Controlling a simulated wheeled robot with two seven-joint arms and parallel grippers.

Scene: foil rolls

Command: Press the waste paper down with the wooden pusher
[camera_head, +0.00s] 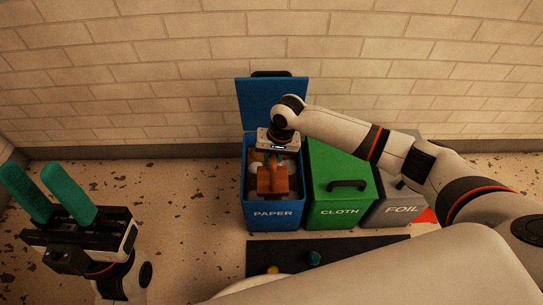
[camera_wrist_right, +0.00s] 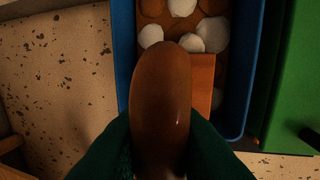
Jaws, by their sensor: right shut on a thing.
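The blue PAPER bin (camera_head: 273,214) stands open against the wall, its lid (camera_head: 271,96) tipped up behind it. Crumpled waste paper (camera_head: 254,167) in white and brown balls lies inside; it also shows in the right wrist view (camera_wrist_right: 184,45). My right gripper (camera_head: 276,154) is over the bin, shut on the handle of the wooden pusher (camera_wrist_right: 160,110). The pusher's flat block (camera_head: 273,181) is within the bin's opening, toward the front. Whether it touches the paper I cannot tell. My left gripper (camera_head: 68,195) is open and empty at the far left, away from the bins.
The closed green CLOTH bin (camera_head: 335,209) stands close to the right of the paper bin. The grey FOIL bin (camera_head: 397,212) is beyond it, partly hidden by my right arm. A dark mat (camera_head: 350,248) with small objects lies in front. The floor at left is clear.

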